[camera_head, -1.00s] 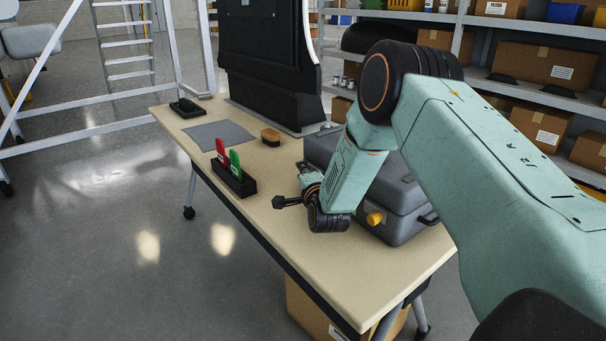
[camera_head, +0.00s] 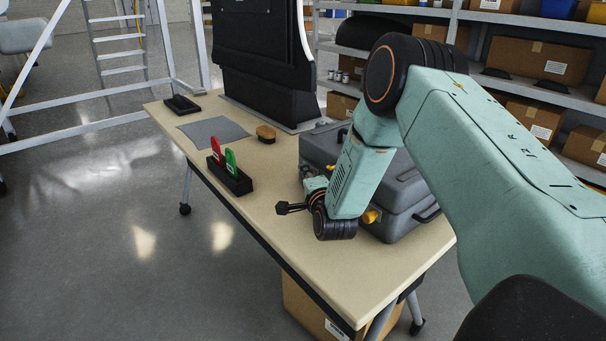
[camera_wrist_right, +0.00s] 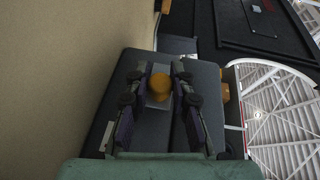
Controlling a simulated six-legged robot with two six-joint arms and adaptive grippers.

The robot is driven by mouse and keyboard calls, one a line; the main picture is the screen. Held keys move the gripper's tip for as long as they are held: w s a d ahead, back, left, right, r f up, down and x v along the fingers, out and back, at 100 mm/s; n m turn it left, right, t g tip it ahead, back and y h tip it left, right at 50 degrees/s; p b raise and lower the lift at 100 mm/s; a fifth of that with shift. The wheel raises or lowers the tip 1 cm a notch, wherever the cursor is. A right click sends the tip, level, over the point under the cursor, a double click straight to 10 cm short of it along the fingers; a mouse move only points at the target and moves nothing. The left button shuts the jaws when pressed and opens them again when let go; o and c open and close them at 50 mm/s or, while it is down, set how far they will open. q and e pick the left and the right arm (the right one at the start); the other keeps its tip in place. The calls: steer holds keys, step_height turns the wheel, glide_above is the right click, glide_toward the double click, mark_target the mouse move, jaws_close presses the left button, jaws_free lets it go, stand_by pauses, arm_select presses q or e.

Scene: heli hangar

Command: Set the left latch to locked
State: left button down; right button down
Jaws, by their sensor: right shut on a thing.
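A grey hard case (camera_head: 400,205) lies closed on the table. My right gripper (camera_head: 314,181) is at its front side, partly hidden by my own wrist. In the right wrist view, its two fingers (camera_wrist_right: 162,72) are on either side of a yellow latch (camera_wrist_right: 159,86) on the case and shut on it. In the head view this latch is mostly hidden behind my gripper. Another yellow latch (camera_head: 371,215) shows nearer on the same side, just right of my wrist, untouched. I cannot tell the held latch's exact setting. My left gripper is not in view.
The table (camera_head: 290,250) is clear in front of the case. A black holder (camera_head: 230,180) with a red tag and a green tag, a brush (camera_head: 266,134), a grey cloth (camera_head: 213,132) and a black tray (camera_head: 182,105) lie to the left. A large black panel (camera_head: 265,60) stands behind.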

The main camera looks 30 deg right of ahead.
steer(key=c, duration=1.2)
jaws_free()
steer(key=shift+s+d, duration=0.1)
steer(key=shift+s, duration=0.1)
steer(key=shift+o, duration=0.4)
steer(key=shift+w, duration=0.1)
steer(key=v, duration=1.2)
steer(key=shift+f, duration=0.1)
